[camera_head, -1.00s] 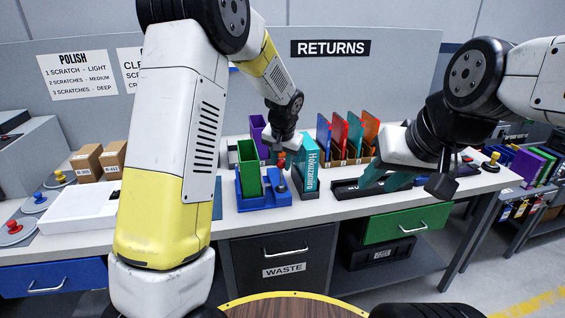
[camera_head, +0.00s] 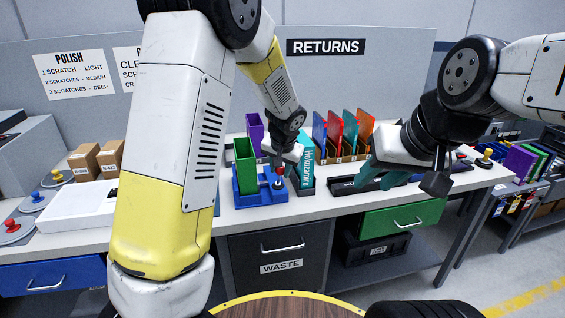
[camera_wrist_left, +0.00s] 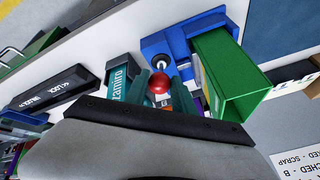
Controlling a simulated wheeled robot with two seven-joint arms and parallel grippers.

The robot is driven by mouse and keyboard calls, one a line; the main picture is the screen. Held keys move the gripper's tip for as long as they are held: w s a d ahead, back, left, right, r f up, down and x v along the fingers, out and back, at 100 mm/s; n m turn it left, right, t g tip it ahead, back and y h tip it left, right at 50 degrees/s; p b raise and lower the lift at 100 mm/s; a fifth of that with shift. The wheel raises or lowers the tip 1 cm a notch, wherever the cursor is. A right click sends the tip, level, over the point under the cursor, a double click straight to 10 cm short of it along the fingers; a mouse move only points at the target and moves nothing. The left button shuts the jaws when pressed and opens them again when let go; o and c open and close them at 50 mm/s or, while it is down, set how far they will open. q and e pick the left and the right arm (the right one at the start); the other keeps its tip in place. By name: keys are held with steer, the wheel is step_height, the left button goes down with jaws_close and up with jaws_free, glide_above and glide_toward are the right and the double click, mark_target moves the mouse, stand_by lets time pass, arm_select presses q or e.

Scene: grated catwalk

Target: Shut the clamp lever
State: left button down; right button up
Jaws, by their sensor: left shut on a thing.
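The blue clamp fixture (camera_head: 262,198) sits on the bench with an upright green case (camera_head: 245,165) in it; both also show in the left wrist view, the fixture (camera_wrist_left: 162,43) and the green case (camera_wrist_left: 240,80). The clamp lever has a pale and dark stem and a red ball knob (camera_wrist_left: 158,83). My left gripper (camera_head: 277,160) is at the lever, its teal fingers shut on the knob, one on each side in the left wrist view.
A teal labelled case (camera_head: 307,172) stands close beside the left gripper. A rack of coloured panels (camera_head: 345,140) is behind it. A purple case (camera_head: 255,130) stands behind the fixture.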

arm_select(q)
steer(key=shift+s+d+f, duration=0.15)
steer(key=shift+s+f, duration=0.05)
steer(key=c, duration=1.1)
jaws_free()
steer(key=shift+w, duration=0.1)
steer(key=shift+o, duration=0.2)
steer(key=shift+r, duration=0.1)
steer(key=shift+r, duration=0.3)
steer(key=v, duration=0.7)
